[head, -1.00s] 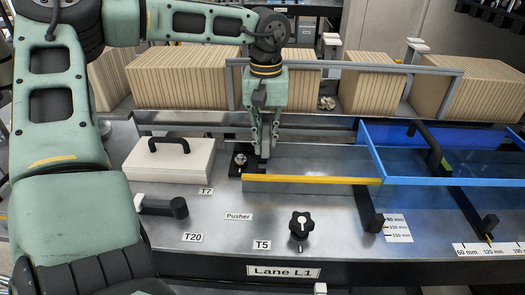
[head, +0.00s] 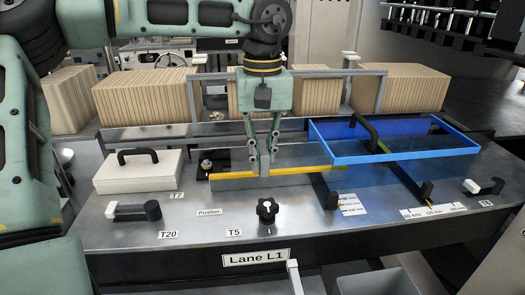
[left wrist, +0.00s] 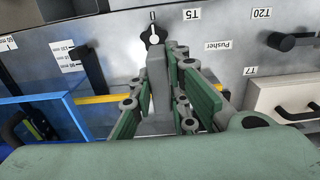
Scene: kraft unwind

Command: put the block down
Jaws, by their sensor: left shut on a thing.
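My left gripper (head: 264,160) points down over the metal bench and is shut on a grey block, its fingers on either side. The block (left wrist: 158,85) shows as a plain upright piece between the green finger pads in the left wrist view. In the head view its lower end overlaps the yellow strip (head: 235,177) along the low metal rail. I cannot tell if the block touches the rail or hangs just above it. My right gripper is not in view.
A blue-framed clear cover (head: 400,155) with a black handle stands just right of the gripper. A white box (head: 138,172) with a black handle sits at left. A black knob (head: 266,210) stands in front. Upright tan stacks (head: 150,98) line the back.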

